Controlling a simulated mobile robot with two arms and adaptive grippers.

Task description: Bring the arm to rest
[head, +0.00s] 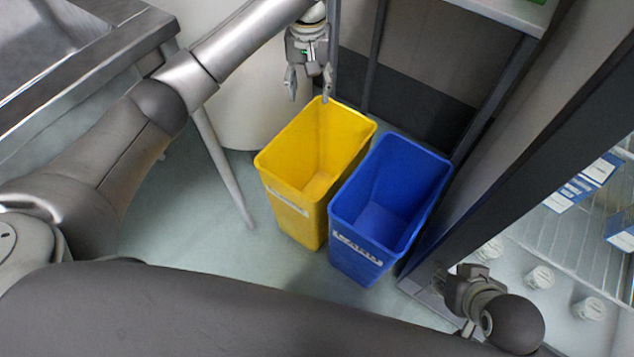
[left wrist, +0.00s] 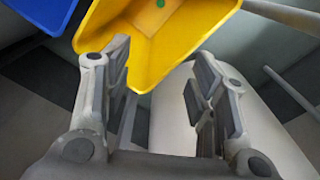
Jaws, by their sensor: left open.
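My left arm reaches in from the left of the head view. Its gripper (head: 309,94) hangs fingers-down above the far rim of a yellow bin, open with nothing between the fingers. In the left wrist view the same gripper (left wrist: 160,62) has its two fingers spread apart, with the yellow bin (left wrist: 198,38) beyond them. My right gripper (head: 467,326) is low at the right of the head view, partly hidden by its own arm; its fingers are too unclear to read.
A steel counter (head: 75,70) is at the left. A shelf (head: 510,14) is at the top right. A rack with white cups (head: 540,277) is at the right.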

